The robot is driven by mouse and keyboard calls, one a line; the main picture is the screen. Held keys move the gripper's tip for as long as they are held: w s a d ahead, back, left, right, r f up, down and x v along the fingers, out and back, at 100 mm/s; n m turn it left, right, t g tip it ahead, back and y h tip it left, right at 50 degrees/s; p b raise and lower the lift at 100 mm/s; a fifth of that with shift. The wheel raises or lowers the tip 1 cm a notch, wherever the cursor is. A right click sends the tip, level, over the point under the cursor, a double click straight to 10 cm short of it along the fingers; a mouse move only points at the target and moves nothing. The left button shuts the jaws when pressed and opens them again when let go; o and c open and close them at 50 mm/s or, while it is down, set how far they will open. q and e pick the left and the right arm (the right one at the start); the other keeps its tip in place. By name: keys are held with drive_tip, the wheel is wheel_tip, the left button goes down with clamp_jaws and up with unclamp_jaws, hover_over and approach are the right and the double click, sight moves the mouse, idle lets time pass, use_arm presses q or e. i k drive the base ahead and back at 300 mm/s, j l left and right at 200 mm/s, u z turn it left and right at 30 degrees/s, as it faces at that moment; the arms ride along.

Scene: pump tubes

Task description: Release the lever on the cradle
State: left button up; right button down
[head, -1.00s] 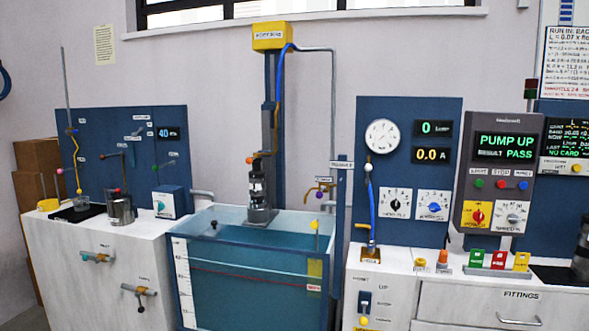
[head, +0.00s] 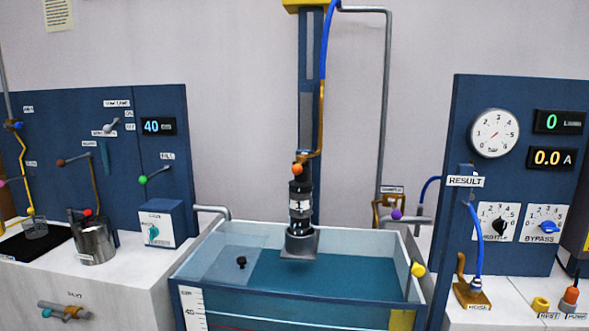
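A dark pump (head: 301,197) with a white label hangs upright on a blue mast (head: 309,110) above the water tank (head: 300,315). Its grey cup-shaped base (head: 300,243) appears over the water. A lever with an orange ball knob (head: 297,169) is at the top of the pump, beside a small brown arm. I take this pump holder to be the cradle, but no readable label there confirms it. A brown bracket with a purple knob (head: 397,214) sits behind the tank's right side, under a small label too blurred to read. Neither gripper is in view.
Left of the tank is a counter with a metal pot (head: 95,243) and a blue panel (head: 150,107). Right of it stand a gauge panel (head: 505,90) and a hose stand (head: 471,293). A grey pipe (head: 387,110) runs down behind the tank. A yellow knob (head: 418,269) is on the tank's right rim.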

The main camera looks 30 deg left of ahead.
sight(301, 163)
drive_tip(key=i+j, duration=0.1)
drive_tip(key=j, duration=0.35)
drive_tip(key=i+j, duration=0.1)
drive_tip(key=j, duration=0.35)
drive_tip(key=i+j, duration=0.1)
drive_tip(key=j, duration=0.3)
drive_tip(key=i+j, duration=0.15)
drive_tip(key=j, duration=0.3)
drive_tip(key=i+j, duration=0.1)
drive_tip(key=j, duration=0.35)
drive_tip(key=i+j, duration=0.1)
drive_tip(key=j, duration=0.35)
drive_tip(key=z, duration=0.05)
